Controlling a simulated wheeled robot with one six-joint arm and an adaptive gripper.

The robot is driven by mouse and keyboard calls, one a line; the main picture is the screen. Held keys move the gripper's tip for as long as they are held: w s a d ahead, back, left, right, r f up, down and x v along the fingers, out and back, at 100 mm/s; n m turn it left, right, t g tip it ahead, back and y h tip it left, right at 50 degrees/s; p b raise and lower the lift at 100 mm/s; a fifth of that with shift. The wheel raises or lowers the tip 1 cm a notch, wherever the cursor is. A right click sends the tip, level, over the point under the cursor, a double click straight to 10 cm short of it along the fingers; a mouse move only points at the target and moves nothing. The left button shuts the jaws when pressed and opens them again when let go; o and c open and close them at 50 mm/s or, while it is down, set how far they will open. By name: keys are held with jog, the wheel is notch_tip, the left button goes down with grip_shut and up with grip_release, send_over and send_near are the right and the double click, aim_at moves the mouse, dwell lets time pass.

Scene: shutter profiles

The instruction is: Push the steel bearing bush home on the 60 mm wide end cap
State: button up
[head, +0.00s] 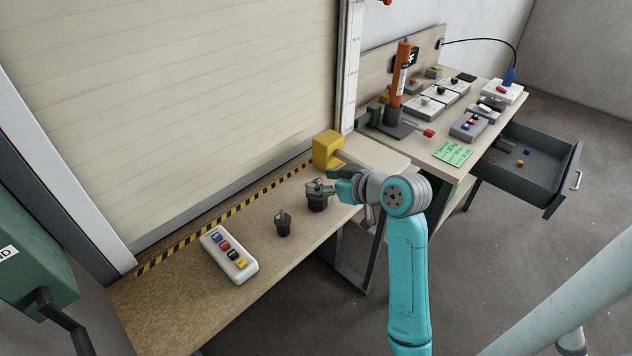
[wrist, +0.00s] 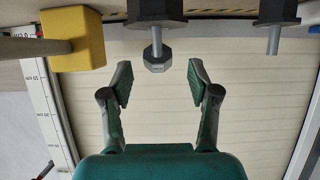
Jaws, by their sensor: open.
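Two black end caps with upright steel pins stand on the bench. The wider end cap (head: 317,202) is beside my gripper, and the smaller end cap (head: 283,228) stands to its left. In the wrist view the wider cap (wrist: 157,8) is at top centre, the smaller cap (wrist: 277,10) at top right. A grey faceted steel bush (wrist: 157,62) sits at the free end of the wider cap's pin, apart from the cap body. The smaller cap's pin is bare. My gripper (wrist: 160,80) is open and empty, its fingers either side of the bush's line, with no contact visible.
A yellow block (head: 327,150) stands close behind the wider cap. A white button box (head: 229,254) lies at the bench's left. The roller shutter (head: 180,100) rises behind. A second table (head: 390,135) with an orange tool and an open drawer (head: 530,165) is at right.

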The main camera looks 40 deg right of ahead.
aim_at(319, 180)
jog(key=shift+x, duration=1.5)
jog(key=shift+d, duration=0.1)
grip_shut()
